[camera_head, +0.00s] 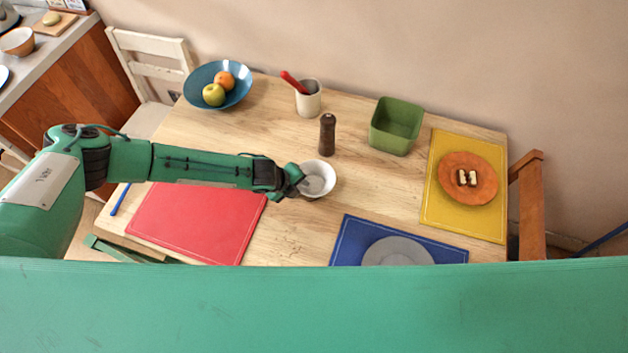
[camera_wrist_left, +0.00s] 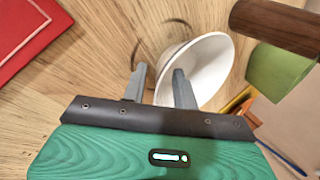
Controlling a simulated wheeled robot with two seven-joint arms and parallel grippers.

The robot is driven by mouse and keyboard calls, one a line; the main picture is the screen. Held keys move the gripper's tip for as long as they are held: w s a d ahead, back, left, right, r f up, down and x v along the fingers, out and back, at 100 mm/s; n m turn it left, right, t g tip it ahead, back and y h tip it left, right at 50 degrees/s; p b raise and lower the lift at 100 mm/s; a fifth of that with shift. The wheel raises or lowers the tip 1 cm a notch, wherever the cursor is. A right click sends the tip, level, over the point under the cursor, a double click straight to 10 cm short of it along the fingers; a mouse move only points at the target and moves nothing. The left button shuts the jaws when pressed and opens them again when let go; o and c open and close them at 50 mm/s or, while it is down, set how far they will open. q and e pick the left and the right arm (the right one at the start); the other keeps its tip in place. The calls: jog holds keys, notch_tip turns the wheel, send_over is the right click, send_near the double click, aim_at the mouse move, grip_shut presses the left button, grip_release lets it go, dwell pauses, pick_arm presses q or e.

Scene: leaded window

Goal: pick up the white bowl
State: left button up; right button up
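The white bowl (camera_head: 321,172) stands on the wooden table near its middle. In the left wrist view the bowl (camera_wrist_left: 211,62) shows beyond the fingers and to their right. My left gripper (camera_head: 297,181) is at the bowl's left side. In the wrist view its two grey fingers (camera_wrist_left: 160,78) are apart, with part of the bowl's near wall showing between them. The right finger covers part of the bowl. I cannot tell whether either finger touches it. My right gripper is not in view.
A dark brown pepper mill (camera_head: 327,135) stands just behind the bowl. Nearby are a white cup with a red-handled tool (camera_head: 309,101), a green square container (camera_head: 391,142), a blue fruit bowl (camera_head: 237,96) and a red mat (camera_head: 190,222). Bare table lies right of the bowl.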

pick_arm(q)
grip_shut()
jog(key=shift+r, duration=0.1)
jog(key=shift+r, duration=0.2)
notch_tip(320, 180, up, 19)
jog(key=b, duration=0.3)
jog(key=shift+r+b, duration=0.2)
jog(key=shift+b, duration=0.1)
